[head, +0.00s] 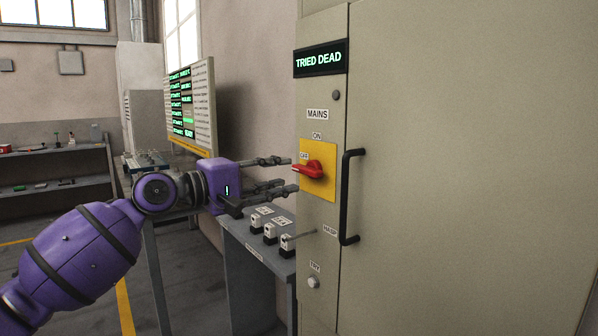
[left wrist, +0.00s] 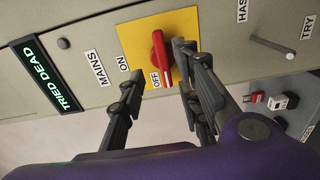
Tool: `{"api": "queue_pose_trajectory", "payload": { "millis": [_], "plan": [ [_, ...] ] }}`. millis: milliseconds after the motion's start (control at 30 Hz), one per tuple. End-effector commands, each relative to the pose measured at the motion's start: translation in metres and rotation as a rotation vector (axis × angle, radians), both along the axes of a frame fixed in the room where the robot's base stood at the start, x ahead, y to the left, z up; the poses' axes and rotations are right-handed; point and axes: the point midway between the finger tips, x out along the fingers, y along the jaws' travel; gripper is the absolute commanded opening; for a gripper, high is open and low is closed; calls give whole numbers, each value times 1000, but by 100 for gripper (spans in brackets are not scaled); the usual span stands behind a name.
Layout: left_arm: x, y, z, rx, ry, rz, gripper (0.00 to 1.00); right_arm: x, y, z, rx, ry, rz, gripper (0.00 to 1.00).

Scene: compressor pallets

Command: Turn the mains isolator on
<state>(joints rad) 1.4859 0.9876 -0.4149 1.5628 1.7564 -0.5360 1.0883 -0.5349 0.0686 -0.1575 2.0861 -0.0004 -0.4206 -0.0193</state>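The mains isolator is a red rotary handle (head: 308,168) on a yellow plate (head: 318,151), on the grey cabinet's front strip. Its handle lies roughly level, its end pointing left to the OFF label; ON is above. The red handle also shows in the left wrist view (left wrist: 158,56). The display above (head: 319,59) reads TRIED DEAD. My left gripper (head: 292,174) is purple with dark fingers, open, just left of the handle. Its fingers are spread, one above and others below the handle's level; contact cannot be told. My right gripper is out of view.
A black door handle (head: 349,197) stands out just right of the isolator. Below are a small HASP rod (head: 302,236) and a TRY button (head: 313,282). A grey bench (head: 255,240) with padlocks lies under my gripper. A status board (head: 191,103) stands behind.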

Motion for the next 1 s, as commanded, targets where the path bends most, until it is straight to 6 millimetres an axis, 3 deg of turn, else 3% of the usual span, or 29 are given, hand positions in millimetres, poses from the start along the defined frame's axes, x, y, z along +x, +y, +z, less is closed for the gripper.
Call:
{"api": "queue_pose_trajectory", "payload": {
  "millis": [300,667,900,1000],
  "plan": [
    [27,-37,0,0,-1,1,31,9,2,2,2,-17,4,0],
    [31,-42,-1,2,-2,1,31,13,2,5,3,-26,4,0],
    [31,-42,-1,2,-2,1,1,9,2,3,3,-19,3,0],
    [31,-42,-1,2,-2,1,0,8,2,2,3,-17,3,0]
  ]
}}
